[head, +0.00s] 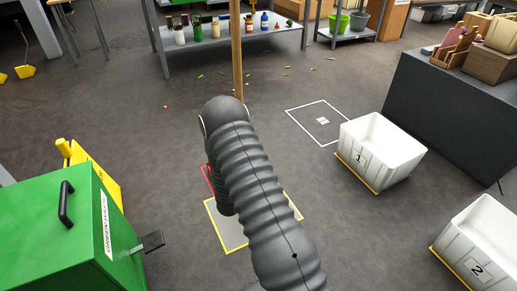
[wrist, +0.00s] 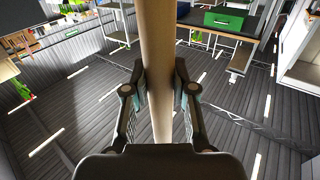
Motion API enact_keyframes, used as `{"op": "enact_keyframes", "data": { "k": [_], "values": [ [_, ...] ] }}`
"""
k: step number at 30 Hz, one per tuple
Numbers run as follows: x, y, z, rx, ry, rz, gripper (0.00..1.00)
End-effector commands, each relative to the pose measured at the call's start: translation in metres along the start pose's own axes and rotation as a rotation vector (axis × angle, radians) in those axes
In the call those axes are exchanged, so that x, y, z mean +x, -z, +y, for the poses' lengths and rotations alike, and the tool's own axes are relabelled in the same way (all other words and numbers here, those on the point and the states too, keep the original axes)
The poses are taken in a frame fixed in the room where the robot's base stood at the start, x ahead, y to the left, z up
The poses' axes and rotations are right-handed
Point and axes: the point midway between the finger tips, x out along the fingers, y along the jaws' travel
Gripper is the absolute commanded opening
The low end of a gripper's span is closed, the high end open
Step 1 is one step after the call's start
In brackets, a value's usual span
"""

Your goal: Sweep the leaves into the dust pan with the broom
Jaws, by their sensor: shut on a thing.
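My gripper (wrist: 160,86) is shut on a pale wooden pole (wrist: 158,25), which looks like the broom's handle. The pole also stands upright in the head view (head: 237,50), behind my arm. The broom's head is hidden. Small green leaves (head: 287,68) and a few orange bits (head: 165,106) lie scattered on the floor around and beyond the pole. No dust pan is clearly recognisable. A red edge (head: 207,180) shows beside my arm above a yellow-outlined grey square (head: 230,235); I cannot tell what it belongs to.
White bins 1 (head: 386,145) and 2 (head: 487,240) stand at the right, near a dark counter (head: 430,105). A green box (head: 60,235) and a yellow object (head: 98,180) are at left. A bottle table (head: 270,40) stands behind. A white-outlined floor square (head: 300,112) is empty.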

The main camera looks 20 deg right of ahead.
Motion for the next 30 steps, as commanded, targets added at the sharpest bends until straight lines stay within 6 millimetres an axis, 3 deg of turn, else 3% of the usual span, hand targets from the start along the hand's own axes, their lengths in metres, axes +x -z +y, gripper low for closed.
{"op": "enact_keyframes", "data": {
  "k": [1,5,12,20,30],
  "values": [
    [0.009,0.009,0.008,0.001,-0.071,0.004,0.0],
    [0.023,0.009,0.032,-0.001,-0.259,0.006,0.0],
    [0.028,0.003,0.061,-0.007,-0.491,0.008,0.0],
    [0.028,-0.005,0.068,-0.009,-0.552,0.01,0.0],
    [0.027,-0.035,0.068,-0.01,-0.55,0.009,0.0]
  ]
}}
